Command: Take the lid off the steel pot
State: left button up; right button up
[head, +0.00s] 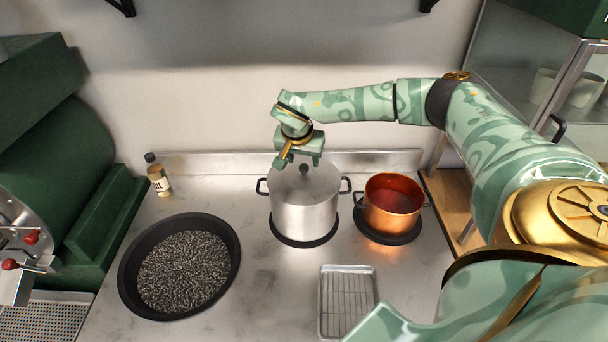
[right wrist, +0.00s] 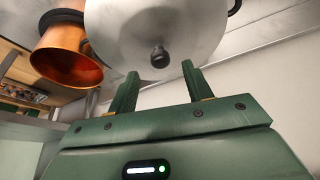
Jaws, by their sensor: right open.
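The steel pot (head: 305,213) stands on a dark round burner at the back middle of the counter, with a black handle on each side. Its steel lid (head: 326,175) is on top, and my right gripper partly hides it in the head view. In the right wrist view the lid (right wrist: 190,25) shows from above with its dark knob (right wrist: 159,57). My right gripper (head: 301,163) is above the lid. In the right wrist view my right gripper (right wrist: 160,82) is open, its fingertips apart on both sides and short of the knob, with nothing between them. My left gripper is not in view.
A copper pot (head: 392,204) stands close to the right of the steel pot. A wide black pan (head: 229,272) of dark grains lies at the left front. A small tray with a rack (head: 347,318) is at the front. An oil bottle (head: 158,178) stands at the back left.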

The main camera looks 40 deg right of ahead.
aim_at(304, 166)
jog(key=x, duration=0.2)
jog(key=shift+f, duration=0.45)
jog(key=shift+w+d+f, duration=0.1)
jog(key=shift+w+f, duration=0.2)
jog(key=shift+s+r, duration=0.1)
jog(key=shift+s, duration=0.1)
jog(key=c, duration=0.8)
grip_shut()
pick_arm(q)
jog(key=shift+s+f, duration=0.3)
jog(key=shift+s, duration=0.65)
pick_arm(e)
jog(key=shift+w, duration=0.1)
